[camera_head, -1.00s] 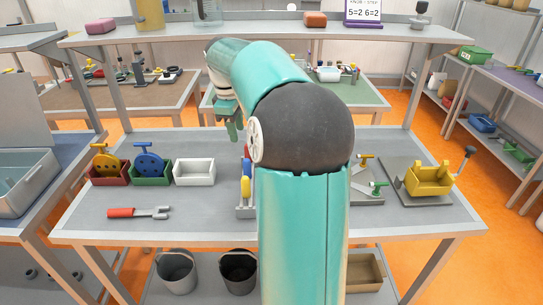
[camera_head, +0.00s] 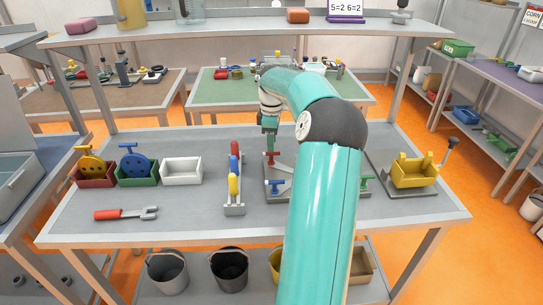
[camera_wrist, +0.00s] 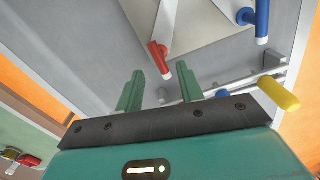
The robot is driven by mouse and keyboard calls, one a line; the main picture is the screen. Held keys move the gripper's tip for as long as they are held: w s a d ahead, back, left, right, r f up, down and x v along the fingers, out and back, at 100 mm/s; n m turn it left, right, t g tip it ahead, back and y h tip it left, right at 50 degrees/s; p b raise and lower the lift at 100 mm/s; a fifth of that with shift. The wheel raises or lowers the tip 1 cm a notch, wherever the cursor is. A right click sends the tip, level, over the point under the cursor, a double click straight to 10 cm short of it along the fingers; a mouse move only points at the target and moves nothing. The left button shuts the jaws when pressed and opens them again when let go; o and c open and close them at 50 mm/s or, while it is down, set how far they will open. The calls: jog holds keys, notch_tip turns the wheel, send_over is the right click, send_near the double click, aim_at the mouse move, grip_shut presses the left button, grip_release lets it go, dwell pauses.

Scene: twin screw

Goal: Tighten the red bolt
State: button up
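The red bolt (camera_head: 272,158) is a T-handled screw standing on a grey plate (camera_head: 280,198) mid-table, partly hidden by my arm. In the wrist view the red bolt (camera_wrist: 158,57) lies ahead of the gap between my fingers, apart from them. My gripper (camera_head: 270,136) is above and close to the red bolt. In the wrist view its two green fingers (camera_wrist: 161,84) are spread with nothing between them. A blue bolt (camera_head: 277,185) stands nearer on the same plate and also shows in the wrist view (camera_wrist: 262,20).
A rack (camera_head: 234,210) with red, blue and yellow handles stands left of the plate. A green bolt (camera_head: 365,182) and a yellow bin (camera_head: 414,172) are to the right. A red-handled wrench (camera_head: 122,214) and small bins (camera_head: 182,171) are at left. The front table strip is mostly clear.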

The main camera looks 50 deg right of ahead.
aim_at(271, 155)
notch_tip(271, 155, down, 6)
jog(key=shift+f, duration=0.25)
grip_shut()
